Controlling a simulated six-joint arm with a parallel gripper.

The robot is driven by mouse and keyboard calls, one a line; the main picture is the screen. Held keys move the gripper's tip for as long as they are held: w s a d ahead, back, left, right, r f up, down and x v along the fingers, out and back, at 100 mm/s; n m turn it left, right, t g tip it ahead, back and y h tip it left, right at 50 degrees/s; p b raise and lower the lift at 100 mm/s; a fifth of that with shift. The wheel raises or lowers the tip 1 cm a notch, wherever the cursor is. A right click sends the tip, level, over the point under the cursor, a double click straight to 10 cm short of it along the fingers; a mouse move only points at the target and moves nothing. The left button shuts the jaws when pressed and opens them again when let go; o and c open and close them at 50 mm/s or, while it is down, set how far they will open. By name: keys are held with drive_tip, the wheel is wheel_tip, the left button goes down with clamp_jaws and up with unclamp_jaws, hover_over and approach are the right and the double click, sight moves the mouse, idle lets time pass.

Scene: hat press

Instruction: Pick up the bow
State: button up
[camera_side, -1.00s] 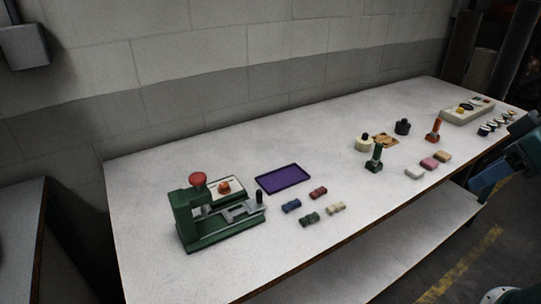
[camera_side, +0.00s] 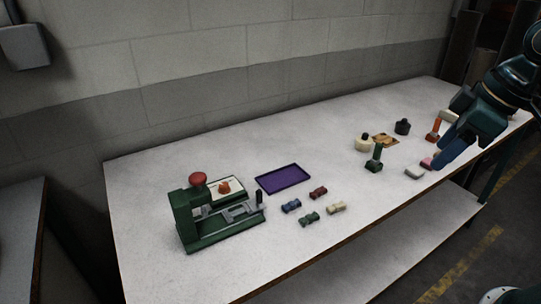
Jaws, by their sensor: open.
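Several small bow-shaped pieces lie on the white table in front of the purple tray: a blue bow (camera_side: 291,206), a dark red bow (camera_side: 318,193), a green bow (camera_side: 310,219) and a cream bow (camera_side: 336,208). The frames do not show which one is meant. My gripper (camera_side: 440,160) is at the right, pointing down and left, well apart from the bows. It is open, and I see nothing held in it. It hides part of the pink block and things behind it.
The green press (camera_side: 222,222) with a red knob stands left of the bows. The purple tray (camera_side: 283,179) lies behind them. A green-handled stamp (camera_side: 375,160), a cream pot (camera_side: 363,143), a dark pot (camera_side: 402,127) and a white block (camera_side: 414,171) stand between the bows and my gripper.

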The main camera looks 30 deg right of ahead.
drive_tip(key=w+d+f+n+g+y, duration=0.2)
drive_tip(key=w+f+n, duration=0.4)
drive_tip(key=w, duration=0.3)
drive_tip(key=w+d+f+n+g+y, duration=0.1)
drive_tip(key=w+d+f+n, duration=0.1)
drive_tip(key=w+f+n, duration=0.4)
drive_tip(key=w+f, duration=0.2)
drive_tip(key=w, duration=0.2)
drive_tip(key=shift+f+g+y, duration=0.4)
drive_tip(key=shift+d+f, duration=0.1)
hover_over(338, 205)
drive_tip(key=d, duration=0.3)
drive_tip(key=shift+s+a+f, duration=0.1)
drive_tip(key=shift+f, duration=1.85)
drive_tip(key=shift+s+a+f, duration=0.1)
drive_tip(key=shift+f, duration=1.85)
drive_tip(key=shift+x, duration=2.55)
drive_tip(key=shift+w, duration=0.1)
